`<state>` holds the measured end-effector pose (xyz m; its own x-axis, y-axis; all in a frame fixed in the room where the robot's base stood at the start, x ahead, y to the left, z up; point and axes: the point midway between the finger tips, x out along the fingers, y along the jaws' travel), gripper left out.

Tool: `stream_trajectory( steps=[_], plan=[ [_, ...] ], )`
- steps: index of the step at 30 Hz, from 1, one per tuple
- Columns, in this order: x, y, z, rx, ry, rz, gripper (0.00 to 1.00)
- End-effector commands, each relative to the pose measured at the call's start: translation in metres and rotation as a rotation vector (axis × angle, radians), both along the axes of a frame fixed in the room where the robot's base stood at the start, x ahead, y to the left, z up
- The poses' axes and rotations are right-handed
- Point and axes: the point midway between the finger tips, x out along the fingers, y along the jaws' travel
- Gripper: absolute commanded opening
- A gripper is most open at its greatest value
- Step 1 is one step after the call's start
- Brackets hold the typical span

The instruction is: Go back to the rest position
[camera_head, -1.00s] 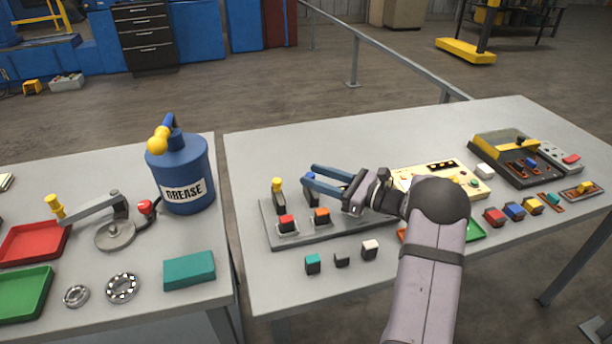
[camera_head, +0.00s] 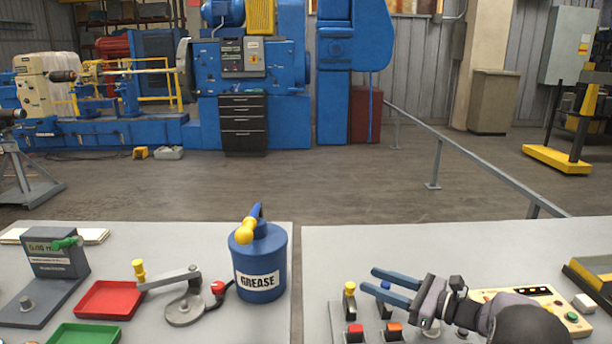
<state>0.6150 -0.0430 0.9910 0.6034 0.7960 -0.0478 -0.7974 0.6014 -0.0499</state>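My gripper (camera_head: 384,285) is at the lower right of the head view, with its two blue fingers spread apart and nothing between them. It is above the grey plate (camera_head: 337,322) with the rotor stands on the right table. A stand with a yellow top (camera_head: 349,300) is just left of the fingertips, and a blue-topped one (camera_head: 385,297) shows beneath and beside the fingers. A red block (camera_head: 355,331) and an orange block (camera_head: 393,330) are at the near side of the plate. The lower part of the plate is cut off by the frame edge.
A blue grease can (camera_head: 261,262) stands on the left table, near the gap between the tables. A lever tool (camera_head: 185,308), a red tray (camera_head: 109,300) and a green tray (camera_head: 84,335) are left of it. A cream panel (camera_head: 533,297) lies right of my gripper.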

Motion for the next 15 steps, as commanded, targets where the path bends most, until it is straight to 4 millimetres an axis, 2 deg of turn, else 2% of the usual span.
stream_trajectory(
  steps=[1, 5, 9, 12, 15],
  plan=[
    [-0.012, 0.02, 0.0, -0.066, 0.013, 0.049, 0.38],
    [-0.057, 0.068, -0.014, -0.297, 0.027, 0.218, 0.38],
    [-0.13, 0.107, -0.033, -0.612, -0.01, 0.473, 0.38],
    [-0.186, 0.115, -0.046, -0.841, -0.08, 0.682, 0.38],
    [-0.237, 0.109, -0.054, -1.058, -0.187, 0.901, 0.38]
  ],
)
